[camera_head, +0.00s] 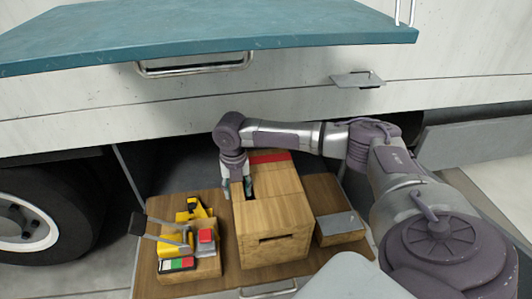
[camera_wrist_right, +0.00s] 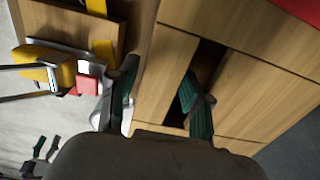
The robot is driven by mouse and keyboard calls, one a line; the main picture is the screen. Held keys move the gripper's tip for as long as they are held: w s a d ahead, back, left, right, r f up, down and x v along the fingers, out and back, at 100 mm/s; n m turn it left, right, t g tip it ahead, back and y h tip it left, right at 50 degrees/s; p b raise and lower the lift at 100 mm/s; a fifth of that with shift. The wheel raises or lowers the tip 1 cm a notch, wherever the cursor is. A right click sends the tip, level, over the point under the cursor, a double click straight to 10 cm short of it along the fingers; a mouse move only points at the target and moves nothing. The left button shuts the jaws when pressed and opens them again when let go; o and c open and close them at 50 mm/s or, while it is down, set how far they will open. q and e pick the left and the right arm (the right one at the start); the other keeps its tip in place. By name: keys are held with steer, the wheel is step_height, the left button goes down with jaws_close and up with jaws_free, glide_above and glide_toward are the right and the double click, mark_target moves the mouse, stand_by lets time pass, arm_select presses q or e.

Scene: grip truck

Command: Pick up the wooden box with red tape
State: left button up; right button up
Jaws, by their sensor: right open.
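The wooden box with red tape (camera_head: 275,212) stands on a low wooden surface in the head view. A red strip (camera_head: 269,157) crosses the far end of its top. My right gripper (camera_head: 240,187) points down at the box's left side, near a dark slot in its top. The right wrist view shows the right gripper (camera_wrist_right: 158,103) open, one finger at the slot in the box top (camera_wrist_right: 245,95) and the other outside the box's side. Whether the fingers touch the wood is unclear. I cannot make out my left gripper in the head view.
A yellow tool with grey bars (camera_head: 185,232) lies on a smaller wooden block left of the box. Another low wooden box (camera_head: 341,232) with a grey plate stands at its right. The truck's teal-topped bed (camera_head: 210,35) overhangs behind, and a tyre (camera_head: 65,215) stands at the left.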

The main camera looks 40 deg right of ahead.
jaws_close()
steer(key=shift+w+r, duration=0.15)
steer(key=shift+r, duration=0.05)
stand_by(0.3)
